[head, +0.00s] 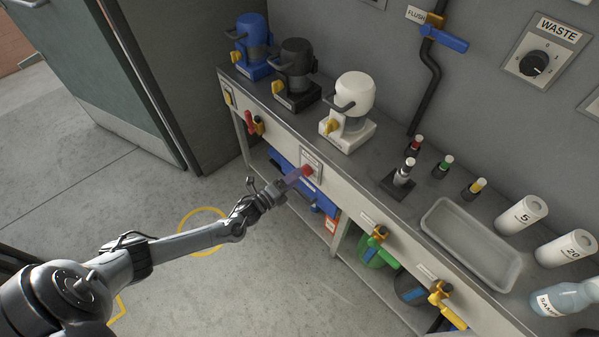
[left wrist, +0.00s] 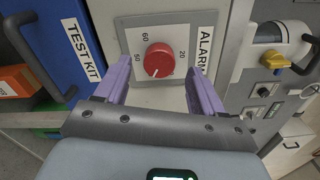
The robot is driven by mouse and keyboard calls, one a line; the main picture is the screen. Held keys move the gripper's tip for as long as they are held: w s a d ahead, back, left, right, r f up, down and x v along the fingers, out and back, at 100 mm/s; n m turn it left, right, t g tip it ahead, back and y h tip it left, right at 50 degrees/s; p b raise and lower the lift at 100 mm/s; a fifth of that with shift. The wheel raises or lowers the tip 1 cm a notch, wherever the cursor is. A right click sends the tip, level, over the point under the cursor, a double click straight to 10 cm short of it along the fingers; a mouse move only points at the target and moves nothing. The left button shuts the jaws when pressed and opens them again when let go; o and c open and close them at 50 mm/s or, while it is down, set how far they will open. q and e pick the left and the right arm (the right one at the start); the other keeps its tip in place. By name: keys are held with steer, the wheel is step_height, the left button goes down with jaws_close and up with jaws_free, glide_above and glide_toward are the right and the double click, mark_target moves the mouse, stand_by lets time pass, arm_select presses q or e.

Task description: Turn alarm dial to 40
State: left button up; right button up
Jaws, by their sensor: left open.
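The red alarm dial (left wrist: 159,60) sits on a light plate (left wrist: 134,32) lettered ALARM in the left wrist view. The numbers 60, 50 and 20 show around it; other marks are hidden or too small to read. A small pale mark shows near the dial's lower edge. In the head view the dial (head: 308,170) is on the bench's front panel. My left gripper (left wrist: 160,90) is open, its purple fingers on either side of the dial and in front of the plate. I cannot tell whether they touch it. It also shows in the head view (head: 297,176). My right gripper is not in view.
A blue TEST KIT case (left wrist: 62,45) with a dark handle is left of the dial. A white appliance with a yellow knob (left wrist: 276,61) is right. On the bench stand several pumps, a tray (head: 468,243) and white canisters (head: 522,214). The floor left of the bench is clear.

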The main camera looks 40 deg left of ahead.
arm_select(q)
steer(key=s+p, duration=0.1)
steer(key=s, duration=0.6)
steer(key=shift+a+p, duration=0.35)
steer(key=shift+a, duration=0.1)
